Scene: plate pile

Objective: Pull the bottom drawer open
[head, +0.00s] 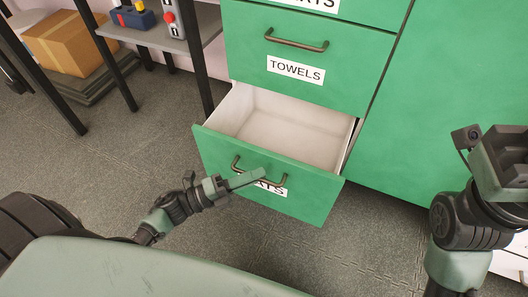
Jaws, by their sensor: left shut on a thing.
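The bottom drawer (312,202) of the green cabinet stands out from the cabinet front, and its white inside shows empty where visible. Its dark handle (270,187) sits on the drawer front above a partly covered label that ends in "ATS". My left gripper (252,177) is at this handle and shut on it; the gripper hides part of the label. My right gripper (505,160) is at the right edge, away from the drawer, partly cut off, and its fingers cannot be made out clearly.
The drawer above, labelled TOWELS (296,70), is closed. A shelf rack (165,40) with small items stands at the left, with a cardboard box (66,42) behind its legs. Grey floor (105,165) is clear left of the drawer.

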